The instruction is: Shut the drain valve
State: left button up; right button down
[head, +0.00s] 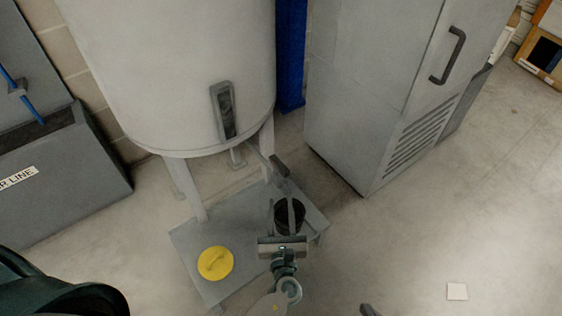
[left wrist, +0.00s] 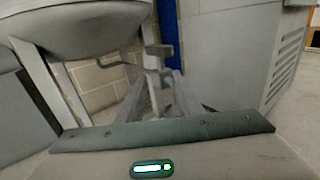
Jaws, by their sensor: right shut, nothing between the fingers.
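The drain valve (head: 279,165) is on a thin pipe below the grey tank (head: 180,70), with a dark grip on its lever. In the left wrist view the lever (left wrist: 158,50) stands ahead of the fingers. I cannot tell whether the valve is open or shut. My left gripper (head: 281,204) is open and empty.
A yellow lid (head: 215,263) lies on the grey base plate (head: 190,244) left of my left arm. The tank's legs (head: 188,190) flank the pipe. A grey cabinet (head: 370,80) stands to the right. The right floor is mostly clear, with a white square (head: 457,291).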

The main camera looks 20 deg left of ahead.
aim_at(279, 162)
pick_arm(q)
jog(key=shift+w, duration=0.15)
jog(key=x, duration=1.7)
jog(key=shift+a+f+b, duration=0.1)
jog(key=shift+b, duration=0.3)
grip_shut()
